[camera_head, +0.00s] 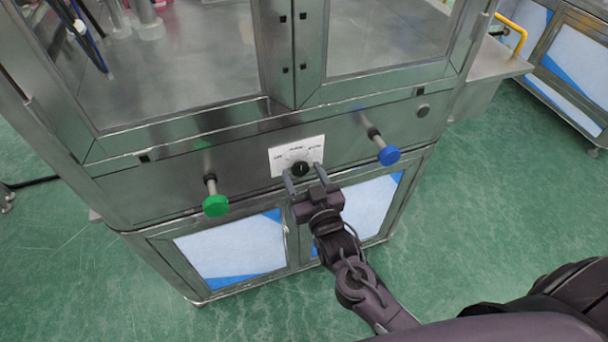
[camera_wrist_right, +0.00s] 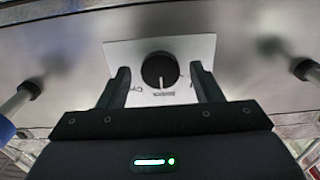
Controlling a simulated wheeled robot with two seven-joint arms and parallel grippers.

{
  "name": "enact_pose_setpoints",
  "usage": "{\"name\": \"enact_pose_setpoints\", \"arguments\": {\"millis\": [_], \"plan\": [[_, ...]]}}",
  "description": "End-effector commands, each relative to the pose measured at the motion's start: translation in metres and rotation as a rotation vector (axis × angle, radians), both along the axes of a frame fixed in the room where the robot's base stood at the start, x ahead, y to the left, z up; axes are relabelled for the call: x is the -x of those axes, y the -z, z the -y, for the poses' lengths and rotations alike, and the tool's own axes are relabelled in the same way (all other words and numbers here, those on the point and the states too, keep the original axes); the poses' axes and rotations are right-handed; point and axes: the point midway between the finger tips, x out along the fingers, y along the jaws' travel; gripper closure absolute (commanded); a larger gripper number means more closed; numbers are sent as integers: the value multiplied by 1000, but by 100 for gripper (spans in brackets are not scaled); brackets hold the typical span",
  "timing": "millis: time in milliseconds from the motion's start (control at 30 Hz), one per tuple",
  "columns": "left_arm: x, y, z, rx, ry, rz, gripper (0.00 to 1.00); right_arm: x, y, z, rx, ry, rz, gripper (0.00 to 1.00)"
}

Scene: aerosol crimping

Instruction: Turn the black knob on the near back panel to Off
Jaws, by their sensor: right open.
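The black knob (camera_head: 299,169) sits on a white label plate (camera_head: 283,157) on the metal back panel. In the right wrist view the knob (camera_wrist_right: 160,70) shows a pale pointer line toward the bottom of the picture, at the middle marking of the label (camera_wrist_right: 120,52). My right gripper (camera_head: 304,175) is open, its fingers pointing at the panel. In the right wrist view the two fingertips (camera_wrist_right: 160,75) stand left and right of the knob with a gap on each side. Whether they reach around it in depth is hard to tell. My left gripper is not in view.
A green round handle (camera_head: 215,205) sticks out of the panel left of the knob, and a blue one (camera_head: 389,155) sticks out to the right. Cabinet doors (camera_head: 232,250) lie below. Green floor (camera_head: 490,190) is open at the right.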

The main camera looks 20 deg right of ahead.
Motion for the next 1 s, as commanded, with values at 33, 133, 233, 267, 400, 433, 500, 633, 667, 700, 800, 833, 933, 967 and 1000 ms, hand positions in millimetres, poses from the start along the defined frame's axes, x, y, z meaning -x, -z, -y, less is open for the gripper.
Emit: {"name": "enact_pose_setpoints", "arguments": {"millis": [33,133,233,267,400,433,500,633,667,700,800,833,933,967,1000], "plan": [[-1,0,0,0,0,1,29,0,0,0,0,0,0,41],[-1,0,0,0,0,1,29,0,0,0,0,0,0,44],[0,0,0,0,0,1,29,0,0,0,0,0,0,57],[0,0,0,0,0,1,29,0,0,0,0,0,0,61],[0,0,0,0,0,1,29,0,0,0,0,0,1,79],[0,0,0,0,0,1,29,0,0,0,0,0,1,83],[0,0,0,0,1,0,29,0,0,0,0,0,1,86],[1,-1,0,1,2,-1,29,0,-1,0,9,0,1,86],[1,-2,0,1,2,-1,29,0,-1,0,14,0,0,86],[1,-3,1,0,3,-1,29,0,-1,0,22,-1,1,86],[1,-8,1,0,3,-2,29,0,-3,0,56,-1,3,86],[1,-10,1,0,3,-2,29,0,-3,-1,70,-1,3,86],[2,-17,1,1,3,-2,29,0,-4,-1,129,-2,4,86],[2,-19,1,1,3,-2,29,0,-4,-1,150,-1,5,86],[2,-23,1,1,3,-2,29,0,-4,0,181,-1,7,86]]}}
